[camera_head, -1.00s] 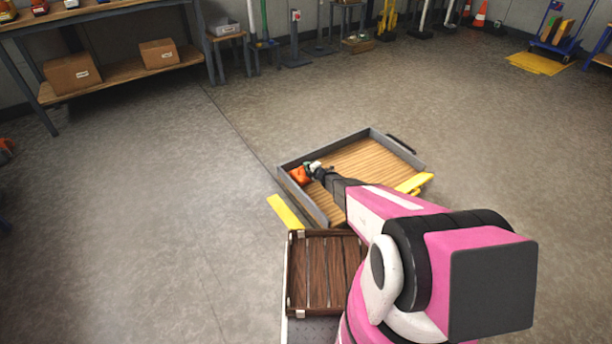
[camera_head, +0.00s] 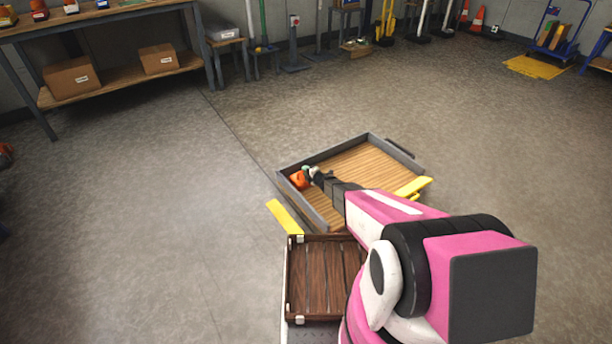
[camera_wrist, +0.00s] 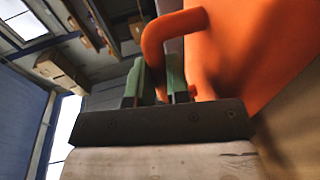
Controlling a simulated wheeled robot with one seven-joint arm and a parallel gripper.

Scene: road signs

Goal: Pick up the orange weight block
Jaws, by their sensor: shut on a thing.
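The orange weight block (camera_head: 299,180) is at the left corner of a shallow grey-walled tray (camera_head: 372,166) with a wooden slatted floor. In the wrist view the block (camera_wrist: 245,50) fills the upper right, with a bent orange handle (camera_wrist: 172,30) on it. My gripper (camera_head: 310,171) is at the block's upper side. In the wrist view its green-padded fingers (camera_wrist: 157,85) are shut on the handle. I cannot tell whether the block touches the tray floor.
A dark brown slatted tray (camera_head: 325,280) is on my base. Yellow bars (camera_head: 285,216) flank the grey tray. A shelf with cardboard boxes (camera_head: 71,77) stands at the back left. The floor around is mostly open.

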